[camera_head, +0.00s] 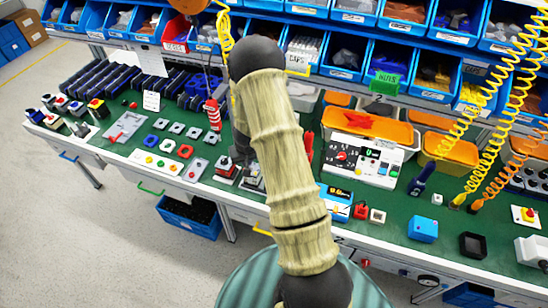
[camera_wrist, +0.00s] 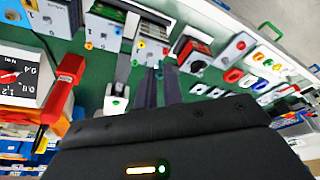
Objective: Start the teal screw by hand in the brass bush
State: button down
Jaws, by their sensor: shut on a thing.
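My gripper (camera_wrist: 161,76) shows in the wrist view as two long dark fingers reaching away over the green bench. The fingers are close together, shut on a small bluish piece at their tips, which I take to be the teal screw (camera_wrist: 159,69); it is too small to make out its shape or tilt. The brass bush cannot be told apart in either view. Grey and white switch units stand just beyond the fingertips. In the head view my own arm covers much of the middle of the bench, and the fingertips cannot be made out.
A white panel with dials (camera_head: 362,158) stands on the green bench right of my arm. A red-handled tool (camera_wrist: 63,85) is left of the fingers in the wrist view. Blue bins (camera_head: 400,80) line the back. A blue box (camera_head: 422,229) sits at the right. Coiled yellow hoses (camera_head: 505,95) hang there.

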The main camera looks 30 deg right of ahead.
jog(key=w+a+f+n+b, duration=0.2)
jog(key=a+f+n+b, duration=0.1)
jog(key=a+f+b, duration=0.5)
jog(key=a, duration=0.3)
jog(key=shift+a+f+y, duration=0.2)
jog(key=shift+f+y, duration=0.15)
jog(key=shift+y, duration=0.05)
jog(key=shift+w, duration=0.1)
